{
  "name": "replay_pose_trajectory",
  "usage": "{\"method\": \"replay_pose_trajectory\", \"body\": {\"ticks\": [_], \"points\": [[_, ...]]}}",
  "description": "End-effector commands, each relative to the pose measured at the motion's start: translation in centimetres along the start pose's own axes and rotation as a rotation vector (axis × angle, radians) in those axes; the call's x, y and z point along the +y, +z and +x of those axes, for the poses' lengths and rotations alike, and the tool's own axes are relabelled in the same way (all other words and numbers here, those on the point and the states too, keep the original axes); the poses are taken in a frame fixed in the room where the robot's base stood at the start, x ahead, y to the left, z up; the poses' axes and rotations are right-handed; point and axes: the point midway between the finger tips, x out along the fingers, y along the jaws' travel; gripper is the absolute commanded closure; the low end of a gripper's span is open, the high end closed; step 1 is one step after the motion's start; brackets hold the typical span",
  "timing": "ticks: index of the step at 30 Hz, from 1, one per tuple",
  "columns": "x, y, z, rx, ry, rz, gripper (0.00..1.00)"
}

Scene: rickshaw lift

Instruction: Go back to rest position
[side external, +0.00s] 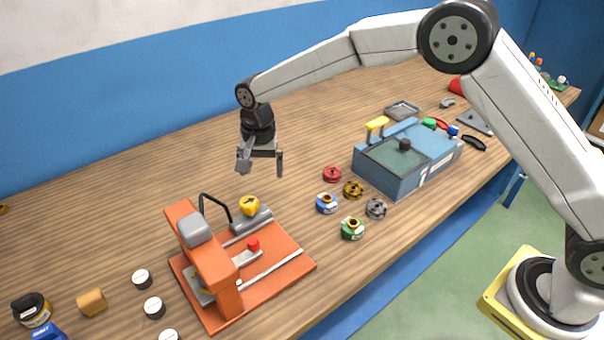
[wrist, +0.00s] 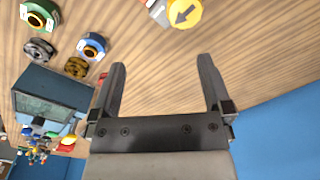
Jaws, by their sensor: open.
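My gripper (side external: 261,163) is open and empty, held above the wooden table with its fingers pointing down. In the wrist view, the two dark fingers (wrist: 164,80) are spread apart with only table surface between them. In the side view, the gripper hangs behind the orange machine and above the yellow knob with a black arrow (side external: 249,205). That knob also shows at the top of the wrist view (wrist: 185,12), apart from the fingers.
An orange machine (side external: 290,264) stands at the front. Several small round parts, including a red one (side external: 332,174) and a green one (side external: 352,228), lie near a blue box (side external: 385,183). White-topped cylinders (side external: 142,279) stand front left. The table behind the gripper is clear up to the blue wall (side external: 120,110).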

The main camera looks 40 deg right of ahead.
Motion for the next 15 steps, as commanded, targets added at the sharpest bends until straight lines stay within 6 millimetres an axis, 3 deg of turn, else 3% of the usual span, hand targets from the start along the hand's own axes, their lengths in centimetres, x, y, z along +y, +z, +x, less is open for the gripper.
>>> {"method": "replay_pose_trajectory", "body": {"ticks": [15], "points": [[11.4, -0.1, -2.5, 0.062, -0.052, -0.273, 0.0]]}}
